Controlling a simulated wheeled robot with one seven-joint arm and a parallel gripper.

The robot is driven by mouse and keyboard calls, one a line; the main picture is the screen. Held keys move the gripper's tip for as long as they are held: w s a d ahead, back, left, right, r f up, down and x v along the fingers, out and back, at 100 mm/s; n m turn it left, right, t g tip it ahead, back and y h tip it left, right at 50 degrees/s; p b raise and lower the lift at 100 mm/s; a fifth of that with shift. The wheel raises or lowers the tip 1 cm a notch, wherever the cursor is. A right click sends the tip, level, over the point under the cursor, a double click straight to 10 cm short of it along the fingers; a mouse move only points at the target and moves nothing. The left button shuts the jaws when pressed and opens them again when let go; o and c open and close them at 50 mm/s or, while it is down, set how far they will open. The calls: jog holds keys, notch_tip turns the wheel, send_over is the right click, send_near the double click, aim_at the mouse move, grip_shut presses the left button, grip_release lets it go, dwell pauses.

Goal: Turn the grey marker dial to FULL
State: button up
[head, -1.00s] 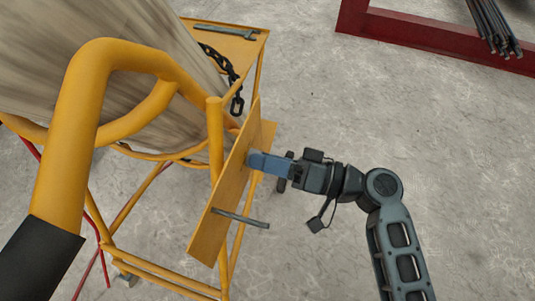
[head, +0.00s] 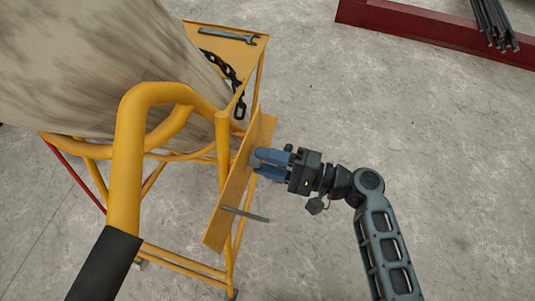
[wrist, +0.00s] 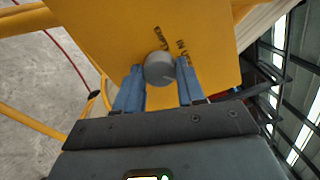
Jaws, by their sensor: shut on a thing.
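The grey marker dial (wrist: 159,68) is a round knob on the yellow panel (wrist: 190,25), seen in the wrist view. My gripper (wrist: 160,75) has one blue finger on each side of the dial and is shut on it. Dark lettering shows on the panel around the dial, turned and too small to read surely. I cannot tell which mark the dial points at. In the head view, my gripper (head: 257,162) reaches the right face of the upright yellow panel (head: 232,190). The dial is hidden there by the fingers.
A grey bar (head: 245,214) sticks out of the panel below my gripper. A yellow shelf (head: 225,42) holds a wrench (head: 228,35), with a black chain (head: 225,70) hanging beside it. A red beam (head: 430,35) lies at the back right.

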jog(key=shift+m+p, duration=0.8)
jog(key=shift+m, duration=0.5)
jog(key=shift+f, duration=0.1)
jog(key=o, duration=1)
jog(key=shift+o, duration=0.2)
jog(key=v, duration=0.8)
